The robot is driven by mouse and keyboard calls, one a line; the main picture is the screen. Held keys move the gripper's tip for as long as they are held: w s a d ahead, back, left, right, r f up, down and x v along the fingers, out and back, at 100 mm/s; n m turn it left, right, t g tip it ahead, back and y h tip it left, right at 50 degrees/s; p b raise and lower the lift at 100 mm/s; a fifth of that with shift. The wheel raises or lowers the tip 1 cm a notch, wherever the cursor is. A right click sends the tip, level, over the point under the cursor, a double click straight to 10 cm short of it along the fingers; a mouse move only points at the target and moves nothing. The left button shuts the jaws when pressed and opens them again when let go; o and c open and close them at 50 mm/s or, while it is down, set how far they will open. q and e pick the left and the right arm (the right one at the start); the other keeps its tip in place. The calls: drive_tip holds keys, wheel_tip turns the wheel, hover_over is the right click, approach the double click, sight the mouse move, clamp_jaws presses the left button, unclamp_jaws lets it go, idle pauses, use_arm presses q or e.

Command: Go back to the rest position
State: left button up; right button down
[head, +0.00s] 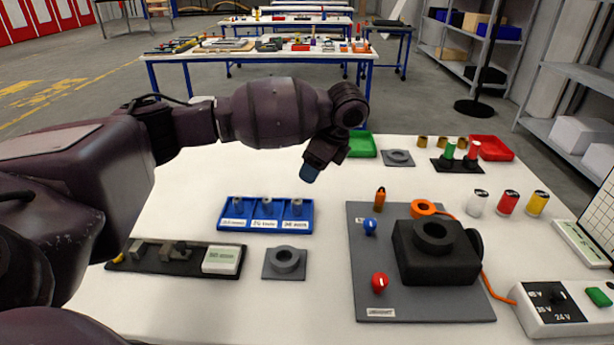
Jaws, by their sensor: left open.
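My left arm reaches in from the left across the table, its purple links filling the left and upper middle of the head view. My left gripper (312,170) hangs above the white table (190,190), behind the blue tray. It points down and has a blue part at its tip. It is open, and I see nothing held in it. It is clear of the things on the table as far as this view shows. My right gripper is not in view.
Below stand a blue tray (265,225) with several small parts, a grey ring block (285,262) and a black fixture (140,262). Right are a grey plate (370,290) with a black device (435,262), a control box (570,312) and several cans (508,203). A green tray (362,146) is behind.

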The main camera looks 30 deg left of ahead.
use_arm(q)
drive_tip(key=shift+d+r, duration=0.1)
drive_tip(key=shift+r, duration=0.2)
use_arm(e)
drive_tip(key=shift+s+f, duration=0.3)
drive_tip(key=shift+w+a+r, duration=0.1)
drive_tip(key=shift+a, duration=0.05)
